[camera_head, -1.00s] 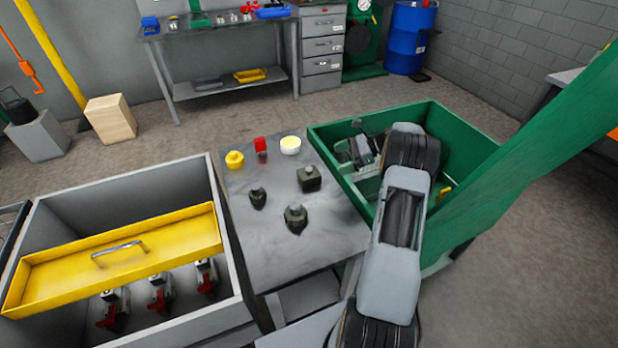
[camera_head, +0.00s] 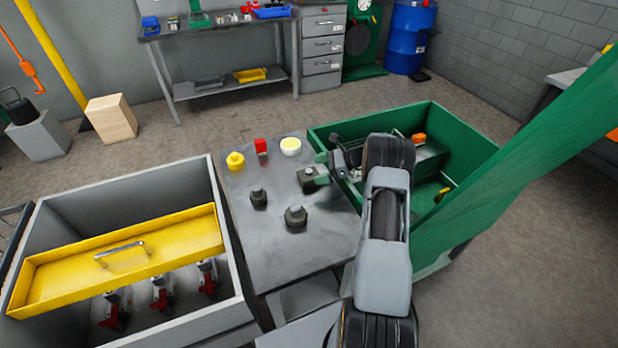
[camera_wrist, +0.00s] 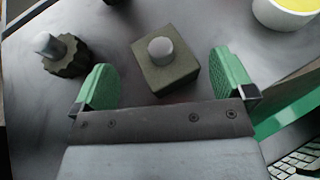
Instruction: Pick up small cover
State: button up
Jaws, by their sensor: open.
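Three dark pieces with grey knobs stand on the grey table (camera_head: 255,262): a square block (camera_head: 307,184), a smaller lobed piece (camera_head: 258,198) and a larger lobed piece (camera_head: 295,216). No label shows which is the small cover. My gripper (camera_head: 328,166) is open and empty, above the square block at the table's right side. In the wrist view, the square block (camera_wrist: 165,72) lies ahead of and between the open green fingers (camera_wrist: 163,84), apart from both. A lobed piece (camera_wrist: 62,56) shows to the left of the left finger.
A yellow knob (camera_head: 235,160), a red piece (camera_head: 261,146) and a white cup with a yellow top (camera_head: 290,146) stand at the table's back. A green bin (camera_head: 462,140) adjoins on the right. A grey box with a yellow tray (camera_head: 165,240) stands on the left.

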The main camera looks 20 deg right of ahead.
aim_at(309, 170)
jog(key=p+x, duration=0.1)
jog(key=x, duration=0.3)
jog(key=shift+w+a+f, duration=0.1)
jog(key=shift+a, duration=0.1)
jog(key=shift+c, duration=0.3)
jog(key=c, duration=1.6)
